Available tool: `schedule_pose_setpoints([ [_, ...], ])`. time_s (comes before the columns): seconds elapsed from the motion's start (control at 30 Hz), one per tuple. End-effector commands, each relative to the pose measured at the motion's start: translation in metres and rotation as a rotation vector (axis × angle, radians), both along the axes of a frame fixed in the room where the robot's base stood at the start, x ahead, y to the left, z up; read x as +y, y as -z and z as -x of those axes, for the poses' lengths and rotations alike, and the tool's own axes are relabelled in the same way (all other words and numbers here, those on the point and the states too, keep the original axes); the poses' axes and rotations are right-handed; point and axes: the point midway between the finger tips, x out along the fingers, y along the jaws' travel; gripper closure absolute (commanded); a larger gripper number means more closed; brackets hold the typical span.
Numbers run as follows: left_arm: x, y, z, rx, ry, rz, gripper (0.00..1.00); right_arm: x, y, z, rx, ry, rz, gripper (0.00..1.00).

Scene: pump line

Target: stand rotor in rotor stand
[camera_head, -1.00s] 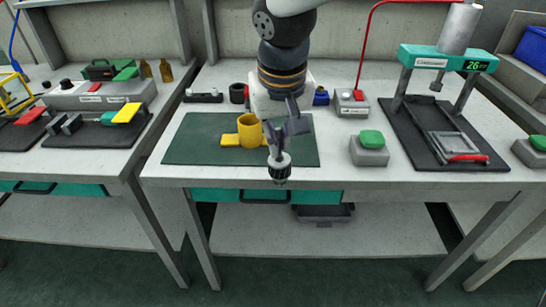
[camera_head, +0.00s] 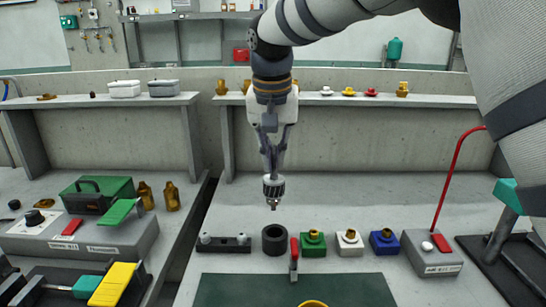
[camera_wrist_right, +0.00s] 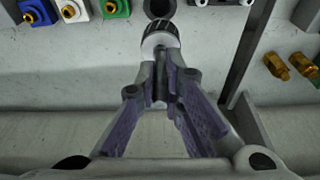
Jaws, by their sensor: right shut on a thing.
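The rotor (camera_head: 274,188), a ribbed grey-and-black wheel with a thin shaft pointing down, is in the jaws of my right gripper (camera_head: 272,168). In the right wrist view the rotor (camera_wrist_right: 160,38) sits at the tips of the closed fingers (camera_wrist_right: 161,80). A black hollow cylinder (camera_head: 275,240), which looks like the rotor stand, is on the bench below the rotor in the head view. In the wrist view its dark opening (camera_wrist_right: 158,8) shows just beyond the rotor. The rotor is held upright and apart from it. My left gripper is not in view.
A black bar with two pale posts (camera_head: 223,244) stands left of the cylinder. A red-handled tool (camera_head: 294,256) and green (camera_head: 313,244), white (camera_head: 349,243) and blue (camera_head: 384,243) blocks stand right. A green mat (camera_head: 230,290) lies in front. The bench behind is clear.

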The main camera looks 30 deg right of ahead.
Motion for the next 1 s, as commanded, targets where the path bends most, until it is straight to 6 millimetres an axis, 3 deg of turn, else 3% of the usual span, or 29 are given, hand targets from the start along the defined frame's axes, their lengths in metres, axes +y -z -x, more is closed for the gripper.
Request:
schedule_pose_setpoints([
  [0.17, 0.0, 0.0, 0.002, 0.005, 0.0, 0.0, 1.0, 0.0, 0.005, 0.0, -0.001, 0.0, 0.0, 1.0],
  [0.6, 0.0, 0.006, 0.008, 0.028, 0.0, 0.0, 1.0, 0.0, 0.049, 0.0, -0.002, -0.001, 0.001, 1.0],
  [1.0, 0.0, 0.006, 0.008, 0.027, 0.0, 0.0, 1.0, 0.0, 0.052, 0.001, -0.006, -0.001, 0.0, 1.0],
])
